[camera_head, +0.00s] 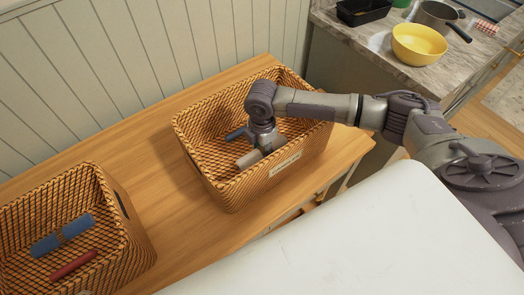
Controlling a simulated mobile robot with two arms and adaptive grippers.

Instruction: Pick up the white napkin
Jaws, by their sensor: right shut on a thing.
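The white napkin (249,159) is a small rolled, off-white piece low inside the right rattan basket (231,196). My right gripper (262,150) reaches down into this basket and is shut on the napkin. Its fingertips are partly hidden by the gripper body and the napkin. I cannot tell whether the napkin touches the basket floor. A dark blue piece (236,134) shows beside the gripper in the same basket; I cannot tell what it is. My left gripper is not in view.
A left basket (122,262) holds a blue roll (62,235) and a red roll (74,265). Both baskets stand on a wooden table (165,190) against a panelled wall. A counter at the upper right bears a yellow bowl (418,45) and a pot (437,16).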

